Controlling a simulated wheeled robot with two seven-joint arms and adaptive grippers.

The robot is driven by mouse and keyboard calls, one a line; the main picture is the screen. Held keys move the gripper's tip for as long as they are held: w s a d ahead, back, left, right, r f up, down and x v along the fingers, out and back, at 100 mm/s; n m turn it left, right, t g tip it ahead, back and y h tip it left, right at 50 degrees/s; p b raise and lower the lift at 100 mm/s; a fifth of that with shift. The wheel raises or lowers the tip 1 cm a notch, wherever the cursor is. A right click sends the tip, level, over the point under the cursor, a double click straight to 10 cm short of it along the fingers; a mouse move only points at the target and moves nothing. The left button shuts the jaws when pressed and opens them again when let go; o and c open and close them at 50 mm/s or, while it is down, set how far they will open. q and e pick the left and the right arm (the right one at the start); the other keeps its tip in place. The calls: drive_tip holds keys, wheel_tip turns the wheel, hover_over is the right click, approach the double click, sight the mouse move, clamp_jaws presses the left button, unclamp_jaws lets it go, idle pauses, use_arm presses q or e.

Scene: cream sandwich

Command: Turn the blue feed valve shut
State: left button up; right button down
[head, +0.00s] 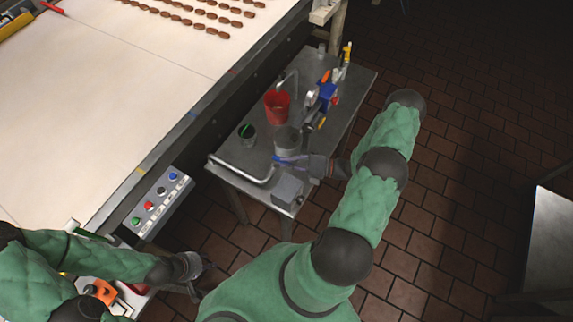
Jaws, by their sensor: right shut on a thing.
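The blue feed valve handle (286,159) shows as a small blue bar on the grey metal table, just below a grey cylindrical pot (288,140). My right gripper (302,163) reaches in from the right and is shut on the blue handle; its fingers hide part of it. Whether the valve is open or shut cannot be told at this size. My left gripper (203,278) hangs low at the left, beside the conveyor's end, with its fingers apart and nothing visible between them.
A bent metal pipe (240,173) runs along the table's front left. A grey box (287,191), a red bucket (277,106) and a dark green cup (247,135) stand on the table. The conveyor (120,110) fills the left; its button panel (158,203) is near my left arm.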

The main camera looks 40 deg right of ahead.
drive_tip(key=c, duration=1.3)
unclamp_jaws()
drive_tip(key=v, duration=1.2)
